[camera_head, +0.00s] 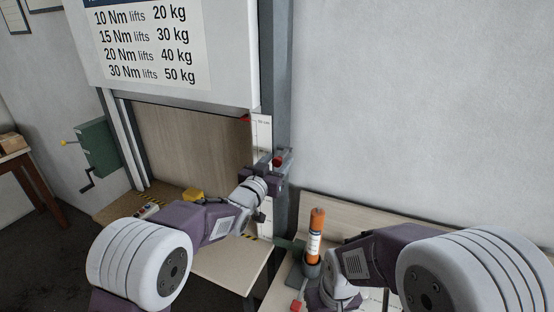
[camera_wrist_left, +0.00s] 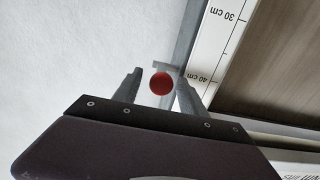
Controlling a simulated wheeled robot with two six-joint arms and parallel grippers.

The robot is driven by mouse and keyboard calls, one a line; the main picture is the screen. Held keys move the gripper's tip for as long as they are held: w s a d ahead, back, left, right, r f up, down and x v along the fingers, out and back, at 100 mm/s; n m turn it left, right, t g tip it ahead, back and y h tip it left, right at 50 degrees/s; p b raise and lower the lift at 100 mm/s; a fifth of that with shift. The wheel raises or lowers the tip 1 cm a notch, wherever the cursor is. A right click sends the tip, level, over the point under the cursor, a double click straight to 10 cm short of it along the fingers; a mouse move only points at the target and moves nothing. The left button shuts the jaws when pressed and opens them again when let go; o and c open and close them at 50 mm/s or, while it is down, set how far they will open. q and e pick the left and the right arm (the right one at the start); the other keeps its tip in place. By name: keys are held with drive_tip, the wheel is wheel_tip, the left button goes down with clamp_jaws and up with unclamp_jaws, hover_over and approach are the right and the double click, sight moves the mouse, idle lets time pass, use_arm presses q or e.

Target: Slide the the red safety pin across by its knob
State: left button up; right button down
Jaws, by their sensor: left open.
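The red knob (camera_head: 278,160) of the safety pin shows at the dark upright post (camera_head: 276,70) beside the shutter opening. In the left wrist view the round red knob (camera_wrist_left: 161,83) sits between the two fingers, with a visible gap on the left side. The pin's shaft is hidden behind the knob. My left gripper (camera_head: 280,158) is open at the post, its fingers around the knob; it also shows in the left wrist view (camera_wrist_left: 159,90). My right arm comes in at the lower right, and its gripper's fingers are out of view.
A white centimetre scale (camera_wrist_left: 208,55) runs beside the opening. An orange-topped cylinder (camera_head: 316,232) stands in a dark holder on the right bench. A yellow block (camera_head: 193,195) lies in the opening. A green crank box (camera_head: 98,147) is at left.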

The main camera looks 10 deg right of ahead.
use_arm(q)
drive_tip(key=shift+a, duration=0.15)
drive_tip(key=shift+w, duration=0.1)
drive_tip(key=c, duration=1)
clamp_jaws()
drive_tip(key=shift+r, duration=0.1)
